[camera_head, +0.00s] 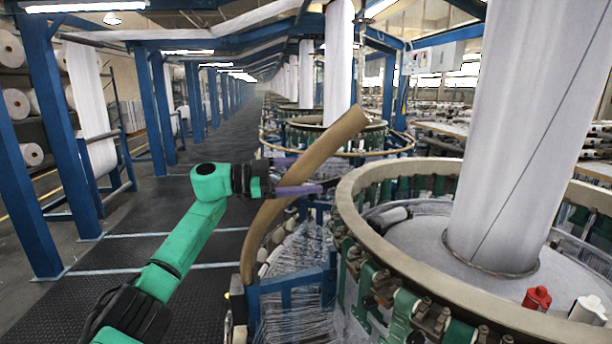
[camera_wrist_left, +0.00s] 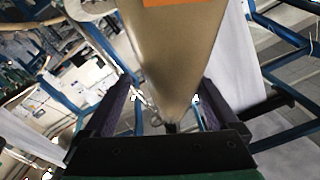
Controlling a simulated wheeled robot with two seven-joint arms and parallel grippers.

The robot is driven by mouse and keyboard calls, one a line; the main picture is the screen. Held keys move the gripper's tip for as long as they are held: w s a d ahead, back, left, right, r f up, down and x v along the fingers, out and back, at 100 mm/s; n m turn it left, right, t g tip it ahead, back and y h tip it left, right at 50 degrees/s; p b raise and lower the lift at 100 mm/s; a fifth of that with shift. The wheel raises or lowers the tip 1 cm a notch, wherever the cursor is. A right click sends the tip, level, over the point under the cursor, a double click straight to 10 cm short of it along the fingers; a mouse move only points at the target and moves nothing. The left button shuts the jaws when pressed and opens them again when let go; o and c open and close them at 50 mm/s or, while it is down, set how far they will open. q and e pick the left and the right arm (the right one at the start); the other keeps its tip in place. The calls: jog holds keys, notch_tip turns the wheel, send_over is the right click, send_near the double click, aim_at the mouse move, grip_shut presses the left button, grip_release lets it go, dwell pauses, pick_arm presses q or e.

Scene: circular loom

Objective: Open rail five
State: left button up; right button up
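A tan curved rail segment (camera_head: 344,130) stands tilted up at the left side of the near loom. Its upper end points up and right, and its lower end reaches down beside the blue frame. It stands apart from the loom's tan ring (camera_head: 372,240). My left gripper (camera_head: 318,188) reaches across the middle of the rail, its purple fingers overlapping it. In the left wrist view the rail (camera_wrist_left: 172,50) lies between and beyond the spread fingers (camera_wrist_left: 168,95), with an orange patch at the top. Contact is unclear. My right gripper is out of view.
A large white fabric roll (camera_head: 515,130) rises from the loom's middle. A red spool (camera_head: 537,298) and a white spool (camera_head: 588,310) are at the lower right. A blue frame (camera_head: 292,290) with threads stands below the rail. The dark aisle floor (camera_head: 130,250) is clear.

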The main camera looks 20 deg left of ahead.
pick_arm(q)
jog(key=b+v, duration=0.2)
jog(key=v, duration=0.1)
jog(key=b+v, duration=0.1)
jog(key=v, duration=0.1)
jog(key=shift+a+f, duration=0.15)
jog(key=shift+f, duration=0.15)
jog(key=b, duration=0.2)
send_near(291, 178)
jog(key=shift+s+a+r, duration=0.25)
jog(key=shift+s+a, duration=0.1)
jog(key=shift+a, duration=0.15)
